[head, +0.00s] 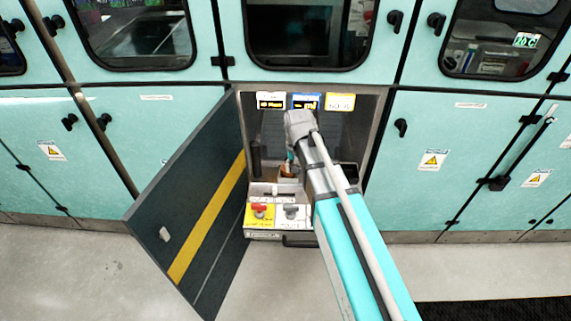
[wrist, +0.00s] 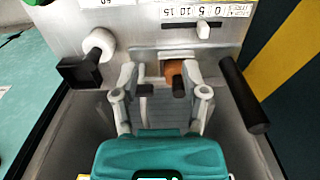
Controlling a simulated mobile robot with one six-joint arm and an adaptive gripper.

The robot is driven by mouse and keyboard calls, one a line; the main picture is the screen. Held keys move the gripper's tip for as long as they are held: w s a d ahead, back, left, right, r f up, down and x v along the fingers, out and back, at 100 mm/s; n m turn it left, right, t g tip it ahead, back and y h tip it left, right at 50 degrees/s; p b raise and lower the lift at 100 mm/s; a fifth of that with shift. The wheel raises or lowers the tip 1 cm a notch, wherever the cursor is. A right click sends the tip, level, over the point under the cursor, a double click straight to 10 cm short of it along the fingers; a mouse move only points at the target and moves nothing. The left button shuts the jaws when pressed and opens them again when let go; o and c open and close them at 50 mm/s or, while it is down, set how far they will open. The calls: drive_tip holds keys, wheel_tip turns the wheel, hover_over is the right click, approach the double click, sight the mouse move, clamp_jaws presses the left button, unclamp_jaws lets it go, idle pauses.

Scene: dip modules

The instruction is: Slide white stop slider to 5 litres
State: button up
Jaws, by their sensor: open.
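The white stop slider (wrist: 203,30) sits in a dark horizontal slot toward the right part of a numbered scale strip (wrist: 180,12) in the wrist view. The exact mark it stands at is hard to read. My gripper (wrist: 162,88) is open, with its two fingers apart below the slot and not touching the slider. An orange-brown part (wrist: 174,70) shows beyond the fingertips. In the head view my gripper (head: 289,165) is inside the open compartment, above the small control panel (head: 272,190); the slider is too small there to tell.
A white round knob (wrist: 101,42) is at left and a black cylindrical handle (wrist: 244,98) at right in the wrist view. The open dark door (head: 190,220) with a yellow stripe stands left of the compartment. A red knob (head: 259,208) is at the panel's front.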

drive_tip(key=s+d+r+p, duration=0.3)
drive_tip(key=s+d, duration=0.5)
drive_tip(key=d, duration=0.5)
drive_tip(key=shift+s+r, duration=0.25)
drive_tip(key=shift+r, duration=0.05)
drive_tip(key=s+d, duration=0.3)
idle(0.3)
